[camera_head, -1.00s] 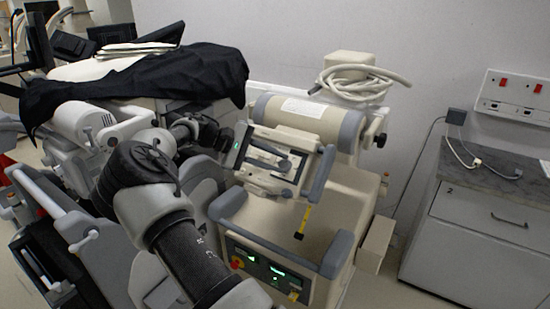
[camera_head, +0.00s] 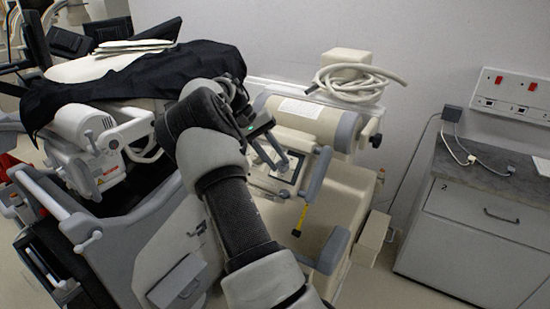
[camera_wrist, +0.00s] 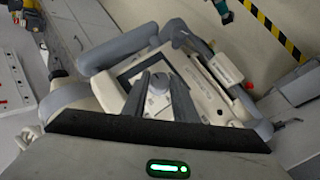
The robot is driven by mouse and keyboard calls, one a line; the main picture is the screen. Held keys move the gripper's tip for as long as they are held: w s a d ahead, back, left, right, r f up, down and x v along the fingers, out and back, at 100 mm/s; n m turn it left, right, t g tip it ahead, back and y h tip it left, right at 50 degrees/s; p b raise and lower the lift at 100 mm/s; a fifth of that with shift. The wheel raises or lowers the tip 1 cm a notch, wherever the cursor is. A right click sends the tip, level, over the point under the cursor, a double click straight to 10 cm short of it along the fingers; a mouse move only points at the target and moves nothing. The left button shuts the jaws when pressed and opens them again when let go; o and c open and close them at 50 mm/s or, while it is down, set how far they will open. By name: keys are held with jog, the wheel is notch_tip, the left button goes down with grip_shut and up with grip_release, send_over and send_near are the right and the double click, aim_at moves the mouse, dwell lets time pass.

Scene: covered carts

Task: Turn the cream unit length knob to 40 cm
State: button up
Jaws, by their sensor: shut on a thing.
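The cream unit (camera_head: 345,205) stands in the middle of the head view, with a tilted cream and grey head on top. My gripper (camera_head: 280,168) reaches this head from the upper left. In the wrist view my gripper's two dark fingers (camera_wrist: 158,92) lie on either side of a small grey round knob (camera_wrist: 158,82) on the head's face and are shut on it. The knob is hidden by the fingers in the head view. I cannot read its pointer or any scale marks.
A yellow tape strip (camera_head: 301,218) hangs from the head's front. A coiled pale hose (camera_head: 355,82) lies behind it. A black cloth (camera_head: 130,75) covers the cart at left. A grey cabinet (camera_head: 480,235) stands at right, with open floor between.

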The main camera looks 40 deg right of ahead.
jog(key=shift+m, duration=0.3)
dwell(0.4)
jog(key=o, duration=1)
jog(key=shift+d, duration=0.1)
jog(key=shift+o, duration=0.2)
